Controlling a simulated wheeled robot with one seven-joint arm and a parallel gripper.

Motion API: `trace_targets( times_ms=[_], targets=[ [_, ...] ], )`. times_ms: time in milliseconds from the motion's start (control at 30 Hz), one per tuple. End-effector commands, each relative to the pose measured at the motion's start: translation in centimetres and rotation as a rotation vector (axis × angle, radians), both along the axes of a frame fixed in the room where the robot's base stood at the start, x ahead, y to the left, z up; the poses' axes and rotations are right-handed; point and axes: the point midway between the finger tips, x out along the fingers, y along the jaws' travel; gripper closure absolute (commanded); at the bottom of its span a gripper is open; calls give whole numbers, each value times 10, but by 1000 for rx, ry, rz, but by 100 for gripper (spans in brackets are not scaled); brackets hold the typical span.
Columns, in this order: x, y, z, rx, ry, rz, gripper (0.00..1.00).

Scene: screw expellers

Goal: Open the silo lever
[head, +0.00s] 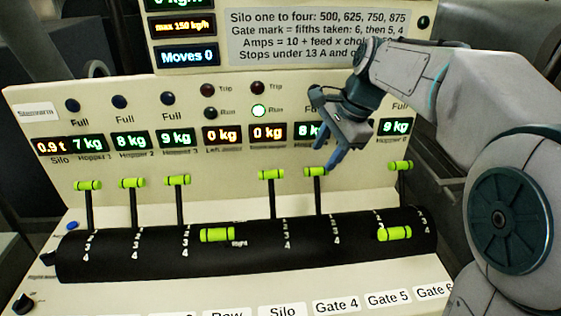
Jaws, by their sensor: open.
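The control panel (230,80) has a row of levers with yellow-green handles along a black curved drum (150,250). The silo lever (271,174), fifth from the left and in line with the Silo label (283,311), stands up at the top of its slot. My gripper (336,152) is open and empty, right of the silo lever and apart from it. Its fingers point down just above and right of the gate 4 lever (315,171); I cannot tell whether they touch it. The finger gap is partly hidden by the angle.
The raw lever (217,234) and gate 5 lever (395,234) are low. The gate 6 lever (401,165) and several levers at left stand up. The silo display (52,147) reads 0.9 t. A lit green Run lamp (259,110) shows above. The moves display (187,57) reads 0.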

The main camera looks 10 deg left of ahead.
Motion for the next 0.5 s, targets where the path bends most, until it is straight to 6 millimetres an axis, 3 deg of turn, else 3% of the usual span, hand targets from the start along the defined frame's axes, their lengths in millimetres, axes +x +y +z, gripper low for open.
trace_targets(
  times_ms=[100, 200, 367, 500],
  targets=[
    [29, 31, 5, 58, 74, -114, 56],
    [42, 49, 9, 90, 121, -186, 56],
    [52, 63, 11, 116, 160, -243, 56],
    [54, 69, 1, 118, 169, -253, 56]
  ],
)
